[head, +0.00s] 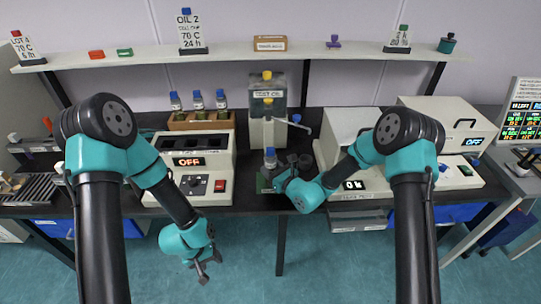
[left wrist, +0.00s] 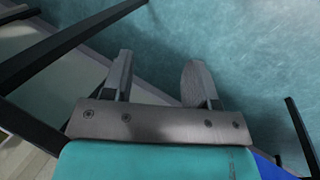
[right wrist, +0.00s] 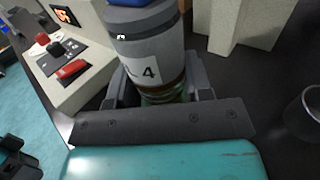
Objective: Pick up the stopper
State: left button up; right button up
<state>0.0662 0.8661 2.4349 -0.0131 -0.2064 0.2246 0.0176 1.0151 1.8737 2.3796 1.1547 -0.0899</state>
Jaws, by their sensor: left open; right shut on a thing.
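My right gripper (head: 272,180) is shut around a small bottle (head: 270,161) in front of the test oil stand. In the right wrist view the bottle (right wrist: 152,55) has a grey upper part, a white label with a 4 and green-brown liquid low down. A blue stopper or cap (right wrist: 128,3) sits on its top, cut off by the frame edge; it shows small in the head view (head: 270,151). The fingers (right wrist: 155,88) flank the bottle's lower part. My left gripper (head: 207,272) hangs open and empty over the floor, also in the left wrist view (left wrist: 157,80).
A heater box (head: 190,172) reading OFF stands left of the bottle, a white machine (head: 352,185) right. Behind are the test oil stand (head: 267,95) and a wooden rack (head: 200,121) of blue-capped bottles. An open cup (right wrist: 303,112) stands right in the right wrist view.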

pick_arm(q)
jog(key=w+d+r+n, duration=0.3)
jog(key=w+d+r, duration=0.2)
jog(key=w+r, duration=0.1)
notch_tip(320, 180, up, 32)
jog(key=f+n+y, duration=0.1)
jog(key=n+y, duration=0.3)
jog(key=n, duration=0.8)
send_over(271, 149)
jog(key=shift+r+g, duration=0.25)
jog(key=shift+g, duration=0.05)
jog(key=shift+f, duration=0.1)
jog(key=shift+f, duration=3.3)
jog(key=shift+f, duration=0.1)
